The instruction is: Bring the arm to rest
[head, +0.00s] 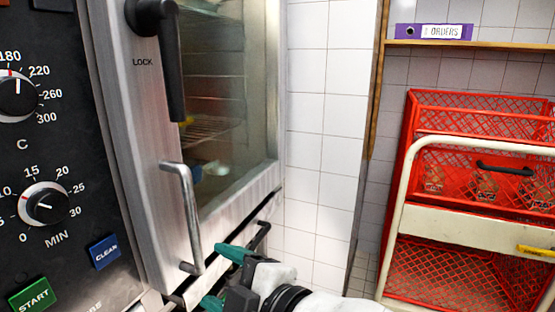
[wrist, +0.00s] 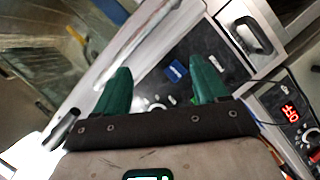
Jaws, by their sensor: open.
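My gripper (head: 224,277) is at the bottom of the head view, just below and to the right of the oven door's metal bar handle (head: 186,215). Its two green fingers are apart, with nothing visible between them. In the wrist view my gripper (wrist: 162,75) also shows as two spread green fingers, with the oven's dark control panel behind the gap. My arm runs off the bottom edge of the head view.
The oven door (head: 225,130) has glass with racks behind it and a black lock lever (head: 168,60). The control panel (head: 60,150) is close on the left. White tiled wall (head: 325,130) is beyond. Red crates (head: 480,110) stand in a cream-framed rack, right, below a shelf with a purple binder (head: 432,32).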

